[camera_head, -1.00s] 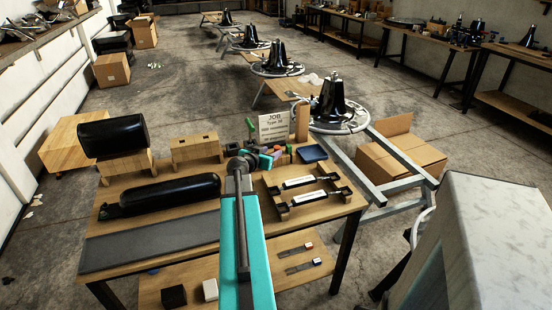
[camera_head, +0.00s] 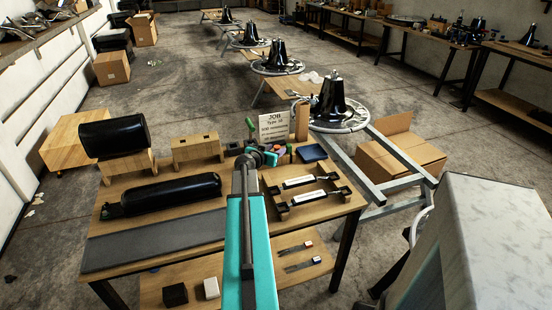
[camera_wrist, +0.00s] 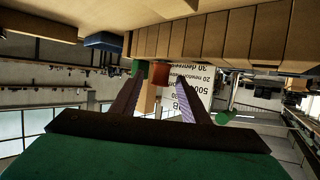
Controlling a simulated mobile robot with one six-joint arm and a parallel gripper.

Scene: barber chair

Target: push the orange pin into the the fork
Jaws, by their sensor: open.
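My gripper (camera_wrist: 160,82) is open in the wrist view, which is turned upside down. Its two fingers stand apart. A small orange-red block-like end (camera_wrist: 160,73), possibly the orange pin, shows between the fingertips; whether it touches them I cannot tell. A green piece (camera_wrist: 138,68) is beside the left fingertip. In the head view, my gripper (camera_head: 264,156) is over the back of the workbench, by a cluster of small coloured parts, and partly hides them. I cannot make out the fork there.
The workbench (camera_head: 150,178) holds a black padded roll (camera_head: 165,194), a slotted wooden block (camera_head: 197,148) and a blue tray (camera_head: 311,152). The job sign (camera_head: 274,128) stands close behind the gripper. Two bright bars lie in a holder (camera_head: 345,190) at right.

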